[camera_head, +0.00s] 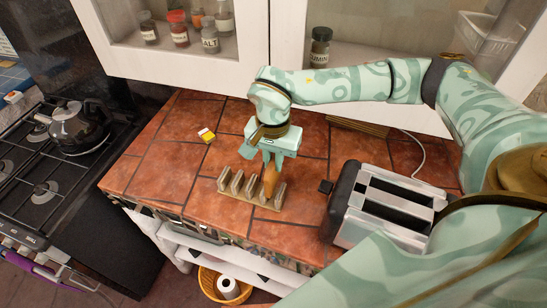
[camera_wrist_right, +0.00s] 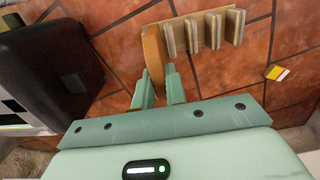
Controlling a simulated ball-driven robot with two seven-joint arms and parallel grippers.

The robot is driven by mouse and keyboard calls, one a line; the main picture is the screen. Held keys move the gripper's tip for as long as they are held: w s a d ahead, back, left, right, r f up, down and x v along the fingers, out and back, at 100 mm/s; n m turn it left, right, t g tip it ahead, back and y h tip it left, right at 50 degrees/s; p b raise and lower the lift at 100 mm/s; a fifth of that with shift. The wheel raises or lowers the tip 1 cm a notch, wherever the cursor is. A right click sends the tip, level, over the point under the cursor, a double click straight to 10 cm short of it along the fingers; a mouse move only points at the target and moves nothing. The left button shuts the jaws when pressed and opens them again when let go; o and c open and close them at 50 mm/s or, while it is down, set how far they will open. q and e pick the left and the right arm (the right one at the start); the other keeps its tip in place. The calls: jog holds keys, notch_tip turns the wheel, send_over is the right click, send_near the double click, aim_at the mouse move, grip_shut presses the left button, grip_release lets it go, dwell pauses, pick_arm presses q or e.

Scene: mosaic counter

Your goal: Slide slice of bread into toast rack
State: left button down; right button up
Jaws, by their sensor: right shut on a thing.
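The wooden toast rack (camera_head: 237,186) stands on the tiled counter with its upright dividers in a row. It also shows at the top of the right wrist view (camera_wrist_right: 205,36). My right gripper (camera_head: 270,160) points down over the rack's right end and is shut on the slice of bread (camera_head: 270,180). In the right wrist view the bread (camera_wrist_right: 154,50) is seen edge-on between the fingertips (camera_wrist_right: 158,80), beside the leftmost visible divider. The bread's lower edge is hidden, so I cannot tell how deep it sits. My left gripper is not in view.
A black-and-silver toaster (camera_head: 391,206) stands close to the right of the rack. A small yellow-and-white box (camera_head: 206,135) lies behind and left of the rack. A stove with a kettle (camera_head: 78,126) is at the left. The counter left of the rack is clear.

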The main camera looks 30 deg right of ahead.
jog(key=shift+p, duration=0.65)
dwell(1.4)
jog(key=shift+f, duration=0.2)
jog(key=shift+f+b, duration=1.2)
jog(key=shift+f, duration=0.9)
jog(key=o, duration=0.5)
jog(key=shift+c, duration=0.2)
jog(key=o, duration=0.5)
jog(key=shift+o, duration=0.2)
